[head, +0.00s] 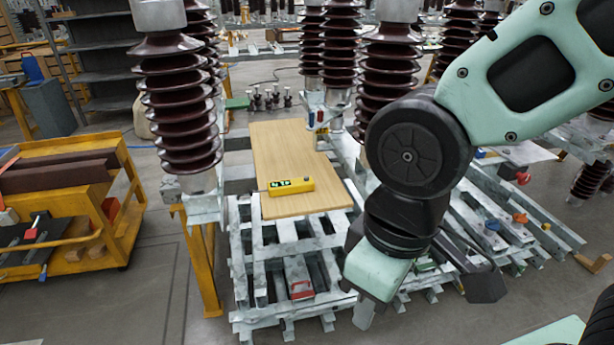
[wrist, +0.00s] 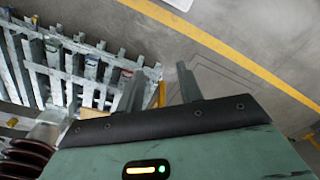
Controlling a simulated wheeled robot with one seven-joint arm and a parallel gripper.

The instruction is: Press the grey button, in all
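A small yellow box (head: 291,187) lies on a wooden board (head: 300,150) in the head view. Its left end carries dark green and white markings. I cannot make out a grey button on it or elsewhere. My gripper (head: 363,310) hangs low in front of and to the right of the board, apart from the box. In the wrist view my gripper (wrist: 158,80) shows two fingers spread apart with nothing between them. The yellow box is not discernible in the wrist view.
The board lies on stacked grey metal frames (head: 275,265), which also show in the wrist view (wrist: 70,65). Tall brown ribbed insulators (head: 180,110) stand around it. A yellow cart (head: 105,225) stands at left. Bare floor (head: 150,300) is at lower left.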

